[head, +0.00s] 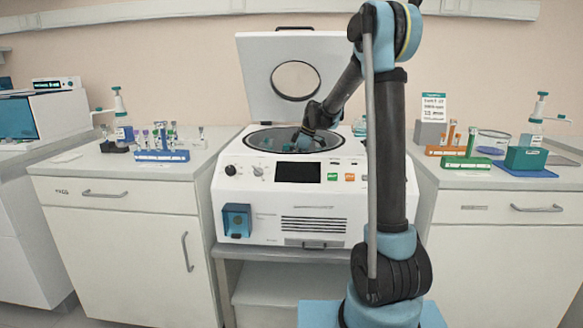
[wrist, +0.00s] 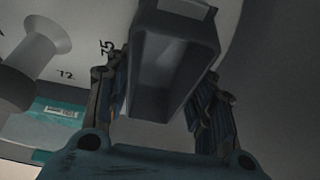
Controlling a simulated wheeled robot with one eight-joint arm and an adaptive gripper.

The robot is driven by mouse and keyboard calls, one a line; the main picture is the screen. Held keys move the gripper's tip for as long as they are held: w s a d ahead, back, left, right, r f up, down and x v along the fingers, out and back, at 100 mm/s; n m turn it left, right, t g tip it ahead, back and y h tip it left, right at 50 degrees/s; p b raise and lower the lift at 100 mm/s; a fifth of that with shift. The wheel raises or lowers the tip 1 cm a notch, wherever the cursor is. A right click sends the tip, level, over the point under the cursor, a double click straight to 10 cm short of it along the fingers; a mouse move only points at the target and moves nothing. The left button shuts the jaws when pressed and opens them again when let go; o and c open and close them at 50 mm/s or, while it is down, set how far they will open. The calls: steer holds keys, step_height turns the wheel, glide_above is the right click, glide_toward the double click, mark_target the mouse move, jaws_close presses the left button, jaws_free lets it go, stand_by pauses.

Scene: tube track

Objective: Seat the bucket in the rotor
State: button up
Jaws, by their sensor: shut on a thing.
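The bucket (wrist: 168,65) is a dark grey, open-topped box in the wrist view, and it looks empty inside. My gripper (wrist: 162,92) has one finger on each side of it and is shut on it. In the head view my gripper (head: 304,136) reaches down into the bowl of the open centrifuge, and I cannot make out the bucket there. The rotor (wrist: 92,22) shows in the wrist view as a pale surface with printed numbers, left of the bucket. I cannot tell whether the bucket touches the rotor or hangs above it.
The centrifuge (head: 260,205) has its lid (head: 253,70) raised behind the bowl. A grey knob-like post (wrist: 38,48) and a teal labelled part (wrist: 55,112) lie left of the bucket. Tube racks stand on both counters, a blue one (head: 162,156) left and a green one (head: 466,162) right.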

steer(key=shift+s+f, duration=0.25)
steer(key=shift+f, duration=0.1)
steer(key=shift+s+f, duration=0.1)
steer(key=shift+s, duration=0.1)
steer(key=shift+c, duration=0.9)
steer(key=o, duration=0.5)
steer(key=shift+w+f, duration=0.35)
steer(key=shift+f, duration=0.2)
steer(key=shift+c, duration=0.2)
steer(key=o, duration=1.2)
steer(key=shift+d, duration=0.1)
steer(key=o, duration=0.5)
steer(key=shift+w+f, duration=0.15)
steer(key=shift+f, duration=0.05)
steer(key=shift+o, duration=0.4)
steer(key=shift+w+f, duration=0.45)
steer(key=shift+s+r, duration=0.4)
steer(key=shift+s, duration=0.1)
steer(key=shift+r, duration=0.1)
